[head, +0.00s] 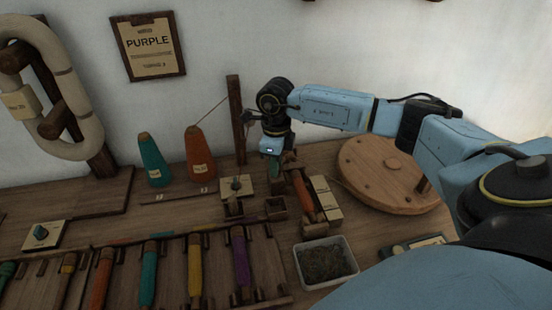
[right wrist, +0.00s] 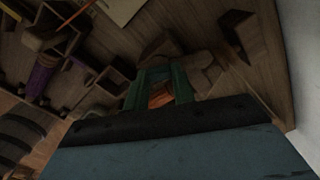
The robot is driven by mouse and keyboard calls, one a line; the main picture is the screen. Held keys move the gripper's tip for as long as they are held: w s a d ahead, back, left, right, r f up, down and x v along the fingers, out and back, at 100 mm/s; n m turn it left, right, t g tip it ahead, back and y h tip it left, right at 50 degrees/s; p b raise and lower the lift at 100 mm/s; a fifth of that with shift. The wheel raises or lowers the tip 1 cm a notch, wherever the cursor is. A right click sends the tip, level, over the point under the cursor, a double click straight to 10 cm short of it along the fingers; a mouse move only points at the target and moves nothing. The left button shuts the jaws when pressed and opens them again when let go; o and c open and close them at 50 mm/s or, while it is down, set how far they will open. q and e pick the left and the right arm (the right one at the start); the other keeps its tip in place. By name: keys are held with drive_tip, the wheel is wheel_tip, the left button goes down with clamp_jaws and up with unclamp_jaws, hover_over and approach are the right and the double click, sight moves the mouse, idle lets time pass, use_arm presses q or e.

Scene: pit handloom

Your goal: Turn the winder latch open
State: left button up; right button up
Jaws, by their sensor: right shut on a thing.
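My right gripper (head: 274,168) points down at the small wooden winder at the back of the bench, just right of the tall wooden post. Its green fingers also show in the right wrist view (right wrist: 158,90). They are shut on a small orange-brown wooden piece (right wrist: 160,96), which looks like the winder latch. The fingers and wrist hide most of this piece, so I cannot tell how far it is turned. An orange bobbin (head: 303,191) lies beside the gripper on the right. My left gripper is not in view.
Orange (head: 199,160) and teal (head: 153,162) cones stand left of the post (head: 236,120). A knob plate (head: 236,187) sits close left of the gripper. A round wooden disc (head: 385,170) lies under my right forearm. A grey tray (head: 327,262) and a rack of coloured bobbins are in front.

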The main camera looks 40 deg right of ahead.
drive_tip(key=n, duration=0.2)
drive_tip(key=shift+n, duration=0.3)
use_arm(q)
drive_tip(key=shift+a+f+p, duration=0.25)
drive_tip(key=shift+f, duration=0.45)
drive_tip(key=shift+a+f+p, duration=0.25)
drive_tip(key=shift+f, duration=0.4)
use_arm(e)
drive_tip(key=shift+n, duration=1.5)
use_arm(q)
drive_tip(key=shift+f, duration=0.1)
use_arm(e)
drive_tip(key=o, duration=1)
drive_tip(key=shift+r, duration=0.2)
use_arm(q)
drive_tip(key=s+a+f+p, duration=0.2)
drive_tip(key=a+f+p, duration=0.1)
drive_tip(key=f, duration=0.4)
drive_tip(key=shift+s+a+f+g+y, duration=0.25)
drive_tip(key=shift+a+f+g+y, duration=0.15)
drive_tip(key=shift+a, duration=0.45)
use_arm(e)
wheel_tip(320, 180, up, 13)
use_arm(q)
drive_tip(key=shift+p, duration=0.3)
